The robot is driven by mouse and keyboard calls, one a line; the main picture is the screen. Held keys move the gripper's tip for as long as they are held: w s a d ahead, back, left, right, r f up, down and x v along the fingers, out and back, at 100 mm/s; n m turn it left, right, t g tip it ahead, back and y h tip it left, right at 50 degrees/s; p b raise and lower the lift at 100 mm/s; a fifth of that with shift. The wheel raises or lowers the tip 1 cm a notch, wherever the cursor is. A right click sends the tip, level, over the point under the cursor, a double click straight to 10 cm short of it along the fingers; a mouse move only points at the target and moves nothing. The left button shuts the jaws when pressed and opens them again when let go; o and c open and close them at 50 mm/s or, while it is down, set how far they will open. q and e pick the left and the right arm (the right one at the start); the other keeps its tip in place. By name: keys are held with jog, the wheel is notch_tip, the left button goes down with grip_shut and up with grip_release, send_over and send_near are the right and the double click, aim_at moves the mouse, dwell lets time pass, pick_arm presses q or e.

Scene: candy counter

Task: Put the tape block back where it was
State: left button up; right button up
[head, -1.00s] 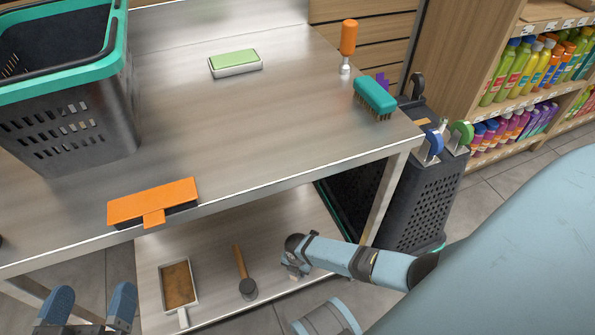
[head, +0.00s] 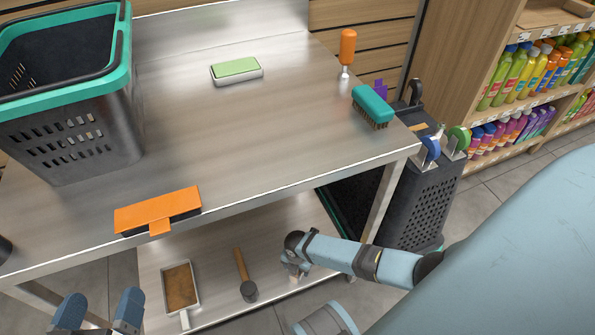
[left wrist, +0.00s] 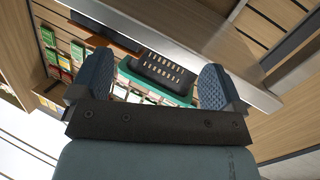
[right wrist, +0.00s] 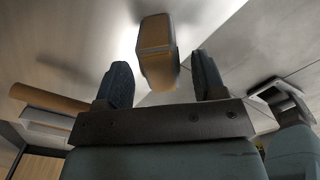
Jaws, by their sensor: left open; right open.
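I cannot tell for certain which thing is the tape block. A blue wheel-shaped piece (head: 431,149) and a green one (head: 459,137) show at the counter's right end, by the dark baskets. My left gripper (head: 100,312) is open and empty, low at the left in the head view, in front of the counter. Its two blue fingers (left wrist: 153,88) are apart in the left wrist view. My right gripper (right wrist: 153,85) is open, with a tan-faced block-like thing (right wrist: 156,52) beyond its fingers, which I cannot identify. In the head view, the right hand is low before the lower shelf.
The metal counter (head: 240,135) holds a teal-rimmed basket (head: 75,130), an orange-topped piece (head: 158,208), a green-topped block (head: 236,69), a teal brush (head: 373,103) and an orange-handled tool (head: 346,48). A brown-filled tray (head: 180,287) and a mallet (head: 245,275) lie on the lower shelf.

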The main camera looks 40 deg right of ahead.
pick_arm(q)
notch_tip(320, 180, up, 6)
jog(key=t+p, duration=0.2)
jog(key=p, duration=0.1)
jog(key=shift+s+a+r+n+t, duration=0.15)
jog(key=shift+s+a+n+t, duration=0.05)
jog(key=shift+n+t, duration=0.2)
pick_arm(e)
notch_tip(320, 180, up, 9)
jog(key=shift+f, duration=0.2)
